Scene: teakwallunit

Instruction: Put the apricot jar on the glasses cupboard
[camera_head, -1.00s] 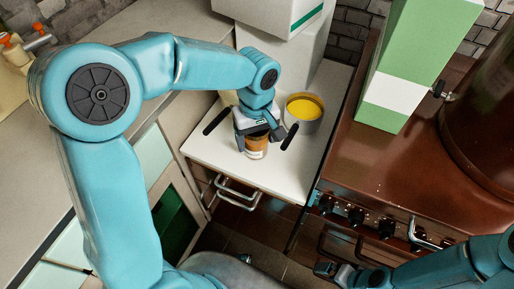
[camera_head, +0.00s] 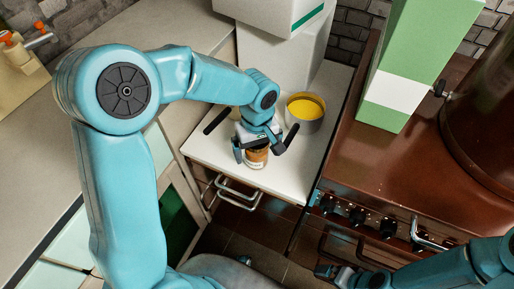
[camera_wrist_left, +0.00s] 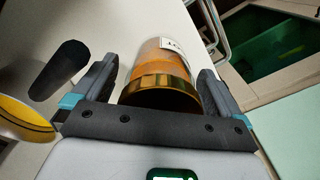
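The apricot jar (camera_head: 257,158), orange-brown with a pale label, stands on the white worktop. My left gripper (camera_head: 258,150) is over it from above, one finger on each side. In the left wrist view the jar (camera_wrist_left: 160,75), with its gold lid, is between the two fingers (camera_wrist_left: 158,92). A narrow gap shows on each side, so the gripper looks open around it. My right gripper (camera_head: 333,271) is low at the right, in front of the stove; its opening is unclear. I cannot tell which unit is the glasses cupboard.
A pot with yellow contents (camera_head: 305,107) stands close behind the jar, its dark handle beside my left finger. Another dark handle (camera_head: 217,120) lies left. The brown stove (camera_head: 390,165) bears a green and white box (camera_head: 418,60). A drawer with a metal handle (camera_head: 237,192) is below the worktop.

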